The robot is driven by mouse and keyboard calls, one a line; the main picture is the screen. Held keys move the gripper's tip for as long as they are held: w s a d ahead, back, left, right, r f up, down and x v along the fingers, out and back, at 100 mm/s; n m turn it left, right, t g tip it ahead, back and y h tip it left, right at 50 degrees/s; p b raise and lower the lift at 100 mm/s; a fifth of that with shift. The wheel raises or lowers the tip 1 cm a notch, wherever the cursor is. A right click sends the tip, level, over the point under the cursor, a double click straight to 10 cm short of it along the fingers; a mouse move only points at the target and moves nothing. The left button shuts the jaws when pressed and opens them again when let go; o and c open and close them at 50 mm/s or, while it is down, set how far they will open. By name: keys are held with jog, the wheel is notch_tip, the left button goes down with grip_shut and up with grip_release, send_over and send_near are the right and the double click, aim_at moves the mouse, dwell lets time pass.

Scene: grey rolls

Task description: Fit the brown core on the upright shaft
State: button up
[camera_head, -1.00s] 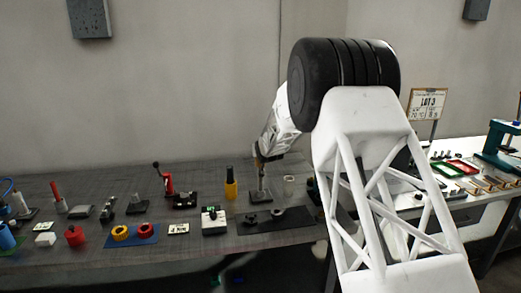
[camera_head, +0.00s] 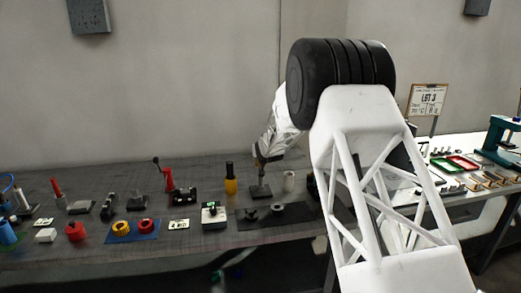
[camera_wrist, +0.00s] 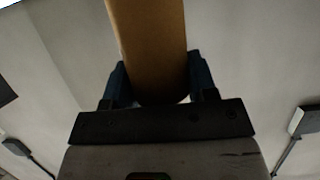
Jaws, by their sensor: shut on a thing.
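My gripper (camera_wrist: 155,88) is shut on the brown core (camera_wrist: 148,45), which runs up out of the wrist view between the dark fingers. In the head view my gripper (camera_head: 261,156) is over the bench, just above the upright shaft (camera_head: 261,178). The shaft stands on a dark square base (camera_head: 261,191). The core is too small in the head view to tell whether it is around the shaft or above it. The shaft cannot be made out in the wrist view.
A yellow-and-black bottle (camera_head: 231,180) stands left of the shaft and a pale cup (camera_head: 289,181) right of it. In front, small grey rolls (camera_head: 278,208) lie on a dark mat (camera_head: 300,213). A boxed device (camera_head: 214,216) stands front left.

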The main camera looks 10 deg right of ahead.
jog(key=shift+f, duration=6.1)
jog(key=o, duration=1)
jog(key=shift+s, duration=0.15)
jog(key=shift+v, duration=3.75)
jog(key=shift+r, duration=0.1)
